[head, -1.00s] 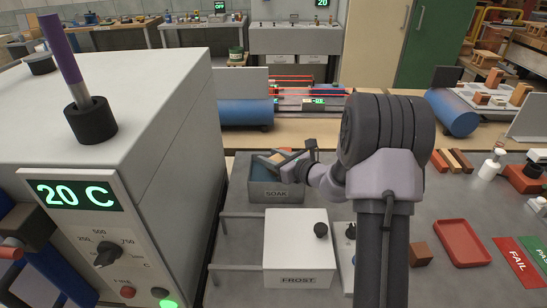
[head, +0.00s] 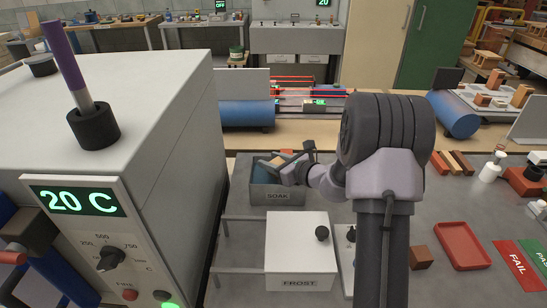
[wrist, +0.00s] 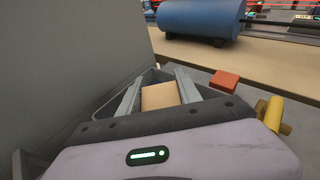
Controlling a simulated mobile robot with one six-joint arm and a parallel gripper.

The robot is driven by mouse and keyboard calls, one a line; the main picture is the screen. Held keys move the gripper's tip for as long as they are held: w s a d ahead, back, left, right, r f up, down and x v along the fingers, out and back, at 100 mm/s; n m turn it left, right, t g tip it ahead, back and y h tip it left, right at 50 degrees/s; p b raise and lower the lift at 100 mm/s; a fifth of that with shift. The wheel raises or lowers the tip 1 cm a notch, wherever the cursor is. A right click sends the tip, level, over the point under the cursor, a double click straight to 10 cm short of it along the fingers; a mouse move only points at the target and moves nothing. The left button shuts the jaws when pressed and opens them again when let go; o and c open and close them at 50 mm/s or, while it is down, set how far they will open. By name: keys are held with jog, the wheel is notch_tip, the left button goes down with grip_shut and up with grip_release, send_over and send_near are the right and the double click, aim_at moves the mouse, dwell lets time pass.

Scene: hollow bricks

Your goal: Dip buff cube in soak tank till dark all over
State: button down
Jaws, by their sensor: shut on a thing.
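The buff cube (wrist: 160,96) is between my gripper's fingers (wrist: 158,90) in the wrist view, and its visible faces are light tan. The cube (head: 279,160) shows as a small tan patch in the head view. My gripper (head: 278,163) is shut on it, over the grey soak tank (head: 277,195) labelled SOAK. The tank's rim (wrist: 112,104) shows around the fingers in the wrist view. The cube's underside is hidden, and I cannot tell whether it touches the water.
A white FROST box (head: 298,245) stands in front of the tank. A large oven (head: 150,110) reading 20 C is at left. A red block (wrist: 224,80) lies behind the tank. A red tray (head: 462,246) and a brown cube (head: 420,257) are at right.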

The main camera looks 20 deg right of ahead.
jog(key=f, duration=0.1)
jog(key=p, duration=0.1)
jog(key=s+f+g, duration=0.1)
jog(key=shift+s+a+f, duration=0.1)
jog(key=shift+a+f, duration=0.2)
jog(key=shift+a, duration=0.05)
notch_tip(320, 180, up, 9)
jog(key=w+p, duration=0.1)
jog(key=p, duration=0.5)
jog(key=shift+d+f+p, duration=0.2)
jog(key=shift+d+p, duration=0.05)
jog(key=shift+p, duration=0.15)
